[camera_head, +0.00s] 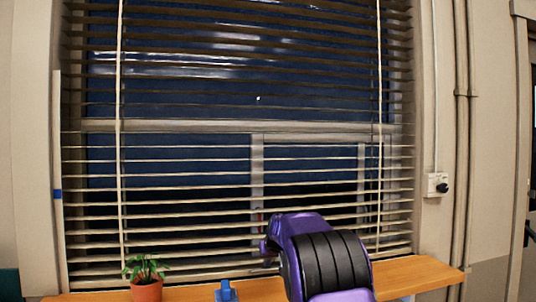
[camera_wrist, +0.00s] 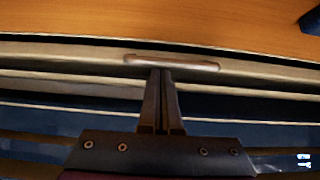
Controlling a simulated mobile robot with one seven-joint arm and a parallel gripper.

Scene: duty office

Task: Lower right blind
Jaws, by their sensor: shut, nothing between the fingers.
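The slatted blind (camera_head: 240,200) hangs across the dark window in the head view. Its slats reach down almost to the wooden sill. In the wrist view its pale bottom rail (camera_wrist: 60,55) lies close beside the sill, with a dark gap between. A short tan handle (camera_wrist: 172,62) sits on the rail. My gripper (camera_wrist: 160,72) is shut, with its fingertips together at the handle's edge; whether they touch it I cannot tell. In the head view my purple and black arm covers the blind's lower right part and hides most of the gripper.
A potted plant (camera_head: 147,288) and a small blue object (camera_head: 226,292) stand on the wooden sill (camera_head: 420,276), left of my arm. A socket with a dark plug (camera_head: 437,186) and vertical pipes (camera_head: 462,140) are on the right wall. A door frame stands at the far right.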

